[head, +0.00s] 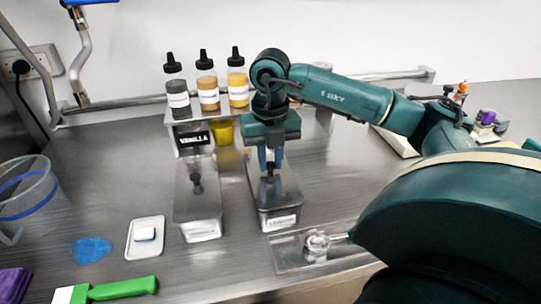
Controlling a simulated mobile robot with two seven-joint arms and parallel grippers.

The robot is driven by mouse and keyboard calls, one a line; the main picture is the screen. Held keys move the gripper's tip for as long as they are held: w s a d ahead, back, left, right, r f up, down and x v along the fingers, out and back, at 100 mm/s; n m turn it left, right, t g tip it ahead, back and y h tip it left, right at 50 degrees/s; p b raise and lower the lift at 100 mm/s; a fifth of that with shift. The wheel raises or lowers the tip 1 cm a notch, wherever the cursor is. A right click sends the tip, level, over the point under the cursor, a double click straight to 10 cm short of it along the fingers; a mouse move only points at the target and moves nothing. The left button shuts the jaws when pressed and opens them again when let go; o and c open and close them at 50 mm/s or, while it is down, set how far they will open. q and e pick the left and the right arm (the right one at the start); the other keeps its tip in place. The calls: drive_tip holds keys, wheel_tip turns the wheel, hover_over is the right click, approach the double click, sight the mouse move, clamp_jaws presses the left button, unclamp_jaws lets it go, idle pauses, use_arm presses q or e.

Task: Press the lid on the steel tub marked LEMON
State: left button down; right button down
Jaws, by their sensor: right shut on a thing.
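Two narrow steel tubs stand side by side at the middle of the counter. The right tub (281,221) has a small white label on its front, too small to read. My right gripper (269,170) points down over this tub, shut on the dark knob of its lid (285,191). I cannot tell whether the lid is fully seated on the rim. The left tub (201,230) has a lid with a dark knob (196,183), and a black VANILLA sign (195,139) stands behind it. No LEMON marking is readable. My left gripper is out of view.
Three squeeze bottles (207,88) stand on a rack behind the tubs, with a yellow cup (223,131) below. A clear plate (290,256) lies in front.

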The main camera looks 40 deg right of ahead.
idle(1.1)
drive_tip(key=shift+f, duration=0.25)
idle(0.7)
idle(0.4)
drive_tip(key=c, duration=0.7)
unclamp_jaws()
drive_tip(key=shift+r+p, duration=2.6)
drive_tip(key=shift+r, duration=0.95)
drive_tip(key=shift+c, duration=0.2)
